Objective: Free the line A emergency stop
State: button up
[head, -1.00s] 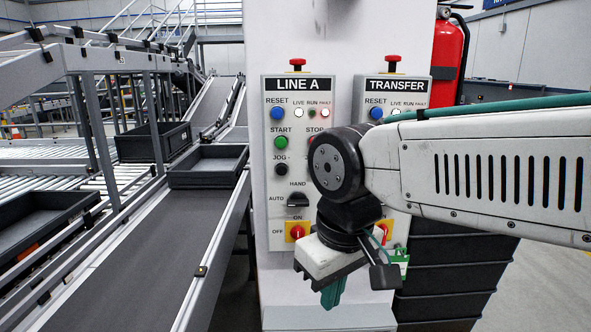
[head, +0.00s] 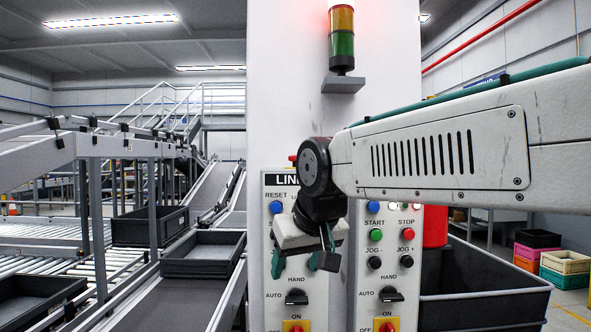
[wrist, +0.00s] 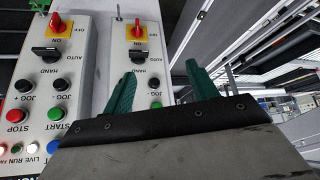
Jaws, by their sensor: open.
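The line A panel (head: 268,240) is on the left of the white cabinet front, its label partly covered by my arm. A bit of red at its top edge, the line A emergency stop (head: 292,158), shows beside my wrist joint, which hides most of it. My gripper (head: 302,260) is in front of this panel, below the stop, its teal fingers apart and empty. In the wrist view, turned upside down, the open fingers (wrist: 162,70) stand before the line A panel, with its black selector (wrist: 138,55) and red-yellow switch (wrist: 136,30) visible. The stop is out of that view.
The transfer panel (head: 372,285) is close on the right, its top behind my arm. A stack light (head: 342,40) on a grey bracket (head: 343,85) juts out above. Conveyors with dark trays (head: 203,254) run along the left.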

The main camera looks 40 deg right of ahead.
jog(key=w+d+r+m+t+h, duration=0.1)
jog(key=w+d+r+t, duration=0.1)
jog(key=w+d+r, duration=0.3)
jog(key=w+d+r+t+h, duration=0.1)
jog(key=w+d+r+t, duration=0.1)
jog(key=w+r, duration=0.45)
jog(key=m+t+h, duration=0.1)
jog(key=t+h, duration=0.1)
send_near(296, 158)
jog(key=x, duration=0.4)
jog(key=shift+d+r, duration=0.1)
jog(key=shift+d, duration=0.25)
jog(key=shift+r+x, duration=0.2)
jog(key=shift+x, duration=3.7)
jog(key=shift+w, duration=0.15)
